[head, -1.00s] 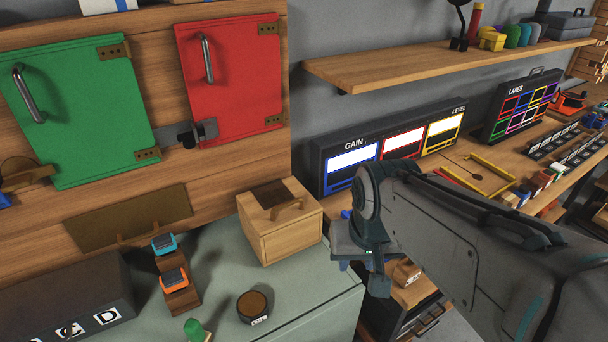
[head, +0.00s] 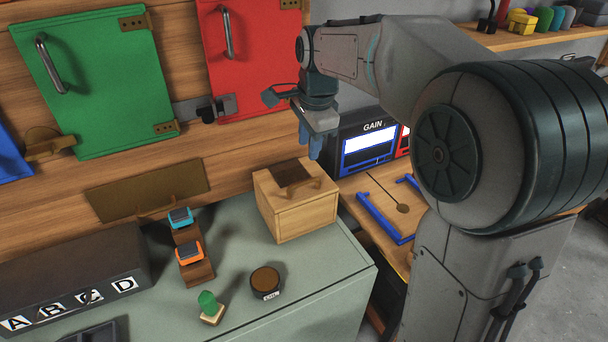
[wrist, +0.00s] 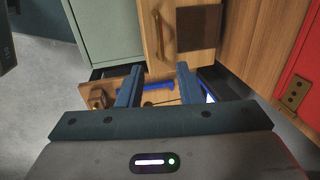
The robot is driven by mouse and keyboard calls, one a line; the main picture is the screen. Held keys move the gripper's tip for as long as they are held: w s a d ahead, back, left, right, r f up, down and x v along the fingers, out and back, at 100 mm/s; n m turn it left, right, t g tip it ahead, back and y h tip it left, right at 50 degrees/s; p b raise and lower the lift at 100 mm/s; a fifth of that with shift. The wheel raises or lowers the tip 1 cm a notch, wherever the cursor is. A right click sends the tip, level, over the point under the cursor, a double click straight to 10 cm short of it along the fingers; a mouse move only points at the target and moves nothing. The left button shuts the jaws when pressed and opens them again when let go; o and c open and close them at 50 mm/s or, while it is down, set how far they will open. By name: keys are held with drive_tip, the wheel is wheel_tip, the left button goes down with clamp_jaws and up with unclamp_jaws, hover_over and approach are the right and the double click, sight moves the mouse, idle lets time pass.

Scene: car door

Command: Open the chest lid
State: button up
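The wooden chest (head: 295,222) stands on the right end of the grey-green cabinet top. It is a light wood box with a dark square patch and a brown bar handle (head: 299,187) on top, and its lid looks shut. In the wrist view part of the chest (wrist: 187,52) and its handle (wrist: 159,36) show at the top middle. My gripper (head: 311,143) is above and behind the chest's right side in the head view, pointing down, apart from it. In the wrist view my gripper (wrist: 160,72) has its two fingers spread with nothing held between them.
Left of the chest are a round dark container (head: 266,281), a green-topped piece (head: 209,306) and a stepped block with blue and orange pieces (head: 189,252). A red door (head: 255,60) is on the wall behind. A workbench with blue bars (head: 385,220) is on the right.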

sight(303, 182)
drive_tip(key=f, duration=0.3)
drive_tip(key=w+f, duration=0.1)
drive_tip(key=f, duration=0.3)
drive_tip(key=w+a+f, duration=0.1)
drive_tip(key=f, duration=0.3)
drive_tip(key=shift+f, duration=0.15)
clamp_jaws()
